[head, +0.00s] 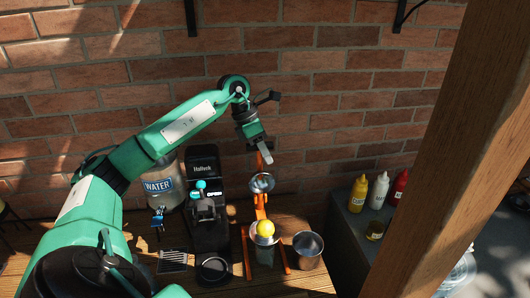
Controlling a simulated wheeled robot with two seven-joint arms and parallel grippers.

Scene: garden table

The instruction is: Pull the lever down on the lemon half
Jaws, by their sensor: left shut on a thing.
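An orange citrus press (247,255) stands on the wooden table against the brick wall. A yellow lemon half (265,228) sits in its lower part. The grey metal press cup (262,183) hangs above the lemon half, with a clear gap between them. The lever (259,160) is up at the top of the press, mostly hidden by my gripper. My left gripper (265,154) reaches in from the left above the press and is shut on the lever. My right gripper is not in view.
A black coffee machine (203,163) and a water dispenser (166,183) stand left of the press. A metal cup (308,246) stands close at its right. Yellow (357,194), white (379,191) and red (399,186) bottles stand on a grey counter. A wooden post (440,150) blocks the right.

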